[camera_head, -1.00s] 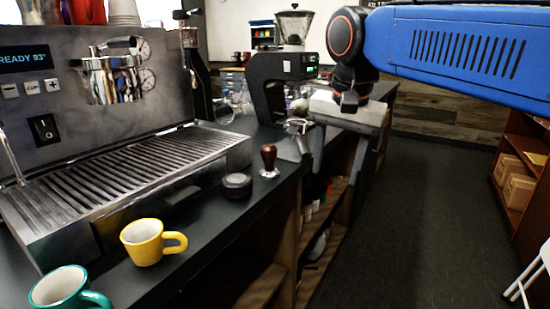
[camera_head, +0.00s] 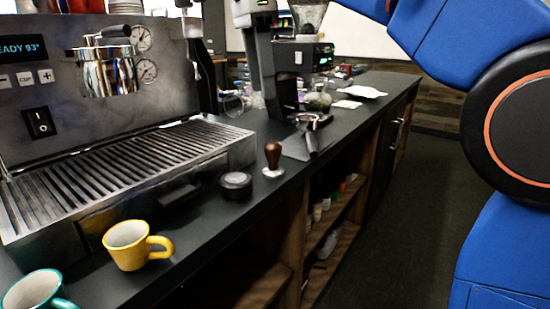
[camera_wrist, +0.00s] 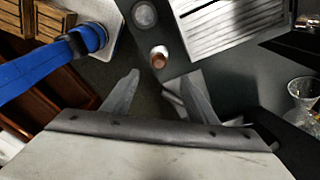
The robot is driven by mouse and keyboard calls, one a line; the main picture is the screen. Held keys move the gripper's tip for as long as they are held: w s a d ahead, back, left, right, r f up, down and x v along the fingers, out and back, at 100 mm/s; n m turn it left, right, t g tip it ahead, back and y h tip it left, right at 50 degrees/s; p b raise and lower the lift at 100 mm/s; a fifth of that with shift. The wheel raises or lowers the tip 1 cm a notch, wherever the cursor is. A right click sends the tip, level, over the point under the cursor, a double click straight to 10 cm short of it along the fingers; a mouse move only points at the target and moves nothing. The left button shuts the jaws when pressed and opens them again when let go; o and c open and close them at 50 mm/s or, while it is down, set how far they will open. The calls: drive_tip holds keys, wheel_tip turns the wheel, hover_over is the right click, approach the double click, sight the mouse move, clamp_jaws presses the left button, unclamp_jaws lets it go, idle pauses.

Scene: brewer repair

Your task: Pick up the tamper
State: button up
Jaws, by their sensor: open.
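The tamper (camera_head: 272,160) has a brown handle and a metal base. It stands upright on the dark counter near its front edge, beside a round black puck-like piece (camera_head: 236,184). In the wrist view the tamper (camera_wrist: 158,57) shows from above, just beyond the fingertips and roughly between them. My gripper (camera_wrist: 159,80) is open, its two grey fingers apart with nothing held. The fingers do not appear to touch the tamper; the height gap is hard to judge. A portafilter (camera_head: 312,132) lies on the counter behind the tamper.
The espresso machine's drip tray (camera_head: 130,165) is left of the tamper. A yellow cup (camera_head: 130,246) and a teal cup (camera_head: 32,291) stand in front. The grinder (camera_head: 285,75) is behind. A clear glass (camera_wrist: 303,88) is at right in the wrist view. Open floor lies right of the counter.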

sight(272, 142)
drive_tip(key=f, duration=0.3)
drive_tip(key=d+f, duration=0.1)
drive_tip(key=f, duration=0.6)
drive_tip(key=shift+w+d+f, duration=0.15)
drive_tip(key=shift+w+f, duration=0.05)
drive_tip(key=shift+f, duration=0.1)
drive_tip(key=shift+w+d+f, duration=0.1)
drive_tip(key=shift+d+f, duration=0.05)
drive_tip(key=shift+f, duration=0.8)
drive_tip(key=shift+d+f, duration=0.2)
drive_tip(key=shift+f, duration=0.75)
drive_tip(key=shift+w+d+f, duration=0.1)
drive_tip(key=shift+d+f, duration=0.05)
drive_tip(key=shift+f, duration=0.8)
drive_tip(key=c, duration=1.3)
clamp_jaws()
